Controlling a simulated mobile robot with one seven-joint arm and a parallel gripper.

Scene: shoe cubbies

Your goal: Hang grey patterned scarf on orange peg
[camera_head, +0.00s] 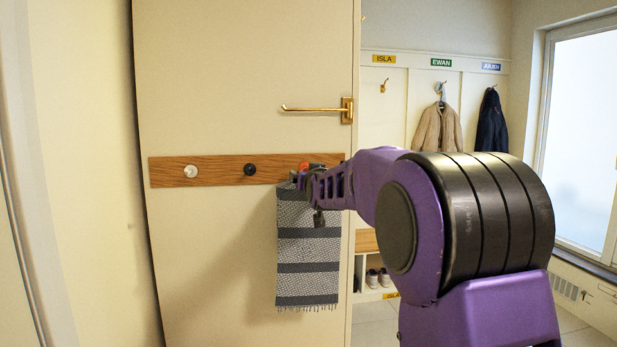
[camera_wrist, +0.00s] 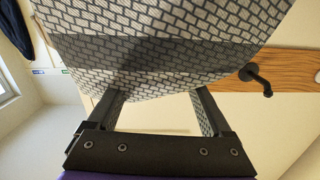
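The grey patterned scarf (camera_head: 308,245), with dark bands and a fringed lower end, hangs down in front of the panel at the right end of the peg board. It fills the top of the wrist view (camera_wrist: 165,65). The orange peg (camera_head: 304,166) shows as a small orange-red spot just above the scarf's top; my gripper partly covers it. My gripper (camera_head: 306,184) is at the scarf's top edge, by the peg. In the wrist view its fingers stand apart, but the scarf hides their tips, so the grip is unclear. Whether the scarf touches the peg is hidden.
The wooden board (camera_head: 220,170) also carries a white peg (camera_head: 191,171) and a black peg (camera_head: 250,169), both bare. A brass arm hook (camera_head: 318,109) juts out above. Coats hang farther back at right. The panel left of the scarf is clear.

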